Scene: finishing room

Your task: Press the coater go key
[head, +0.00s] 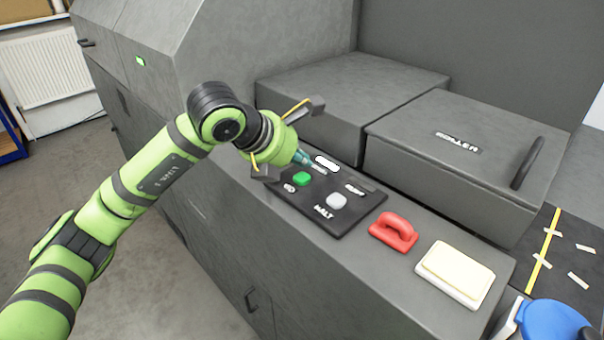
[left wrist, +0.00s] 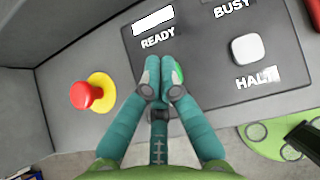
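The green key (head: 302,179) is on the dark control panel (head: 292,199) of the grey machine, beside a pale grey key (head: 337,202) labelled HALT. In the left wrist view the green key (left wrist: 178,73) is mostly hidden behind my fingers; only its right edge shows. My left gripper (head: 305,160) is over the panel near the green key, empty, its teal fingertips together. It also shows in the left wrist view (left wrist: 160,66), tips below the READY label. I cannot tell whether the tips touch anything. My right gripper is not in view.
A red mushroom button (left wrist: 88,95) on a yellow ring is left of the panel. A white lamp (head: 327,163) is above READY. A red handled block (head: 394,230) and a cream pad (head: 456,270) lie right of the panel. Raised grey covers (head: 350,95) stand behind.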

